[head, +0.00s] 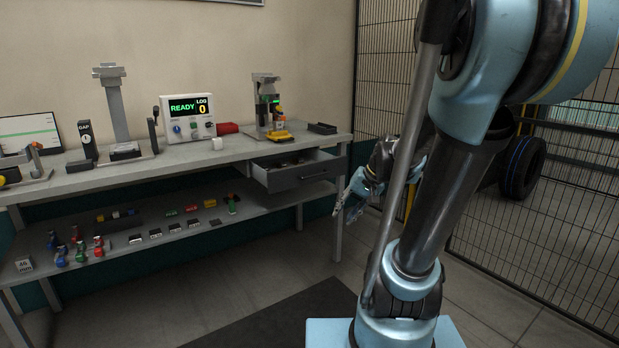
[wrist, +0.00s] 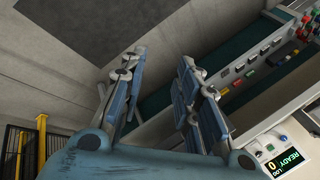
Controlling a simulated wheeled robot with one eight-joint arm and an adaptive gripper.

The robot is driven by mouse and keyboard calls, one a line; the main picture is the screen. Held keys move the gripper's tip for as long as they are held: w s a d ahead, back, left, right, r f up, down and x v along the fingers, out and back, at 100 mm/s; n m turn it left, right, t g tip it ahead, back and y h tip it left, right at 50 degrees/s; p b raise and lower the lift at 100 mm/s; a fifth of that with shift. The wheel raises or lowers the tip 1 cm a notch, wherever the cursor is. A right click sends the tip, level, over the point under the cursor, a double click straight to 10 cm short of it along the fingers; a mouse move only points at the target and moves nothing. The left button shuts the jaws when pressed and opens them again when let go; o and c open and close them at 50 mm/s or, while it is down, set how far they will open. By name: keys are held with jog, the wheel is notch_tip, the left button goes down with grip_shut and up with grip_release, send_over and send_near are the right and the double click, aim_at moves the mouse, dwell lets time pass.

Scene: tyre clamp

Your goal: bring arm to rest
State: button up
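My gripper (head: 352,198) hangs in the air to the right of the workbench, partly behind my own arm in the head view. In the wrist view my gripper (wrist: 160,62) shows two blue and grey fingers standing apart with only floor and bench behind them. It is open and holds nothing. My arm is bent, with its upper links rising at the right of the head view.
The workbench (head: 205,155) carries a READY display (head: 188,117) and a clamp fixture (head: 267,105). Its drawer (head: 300,172) is pulled open near my gripper. The lower shelf (head: 160,225) holds small coloured parts. A mesh fence (head: 540,220) and a tyre (head: 522,168) stand right. Floor is clear.

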jog(key=s+d+f+n+h, duration=0.1)
jog(key=s+d+f+h, duration=0.1)
jog(key=s+d, duration=0.2)
jog(key=s+d+f+n+g+h, duration=0.1)
jog(key=s+d+f+h, duration=0.2)
jog(key=s, duration=0.7)
jog(key=shift+s+d+f, duration=0.25)
jog(key=shift+s+d, duration=0.1)
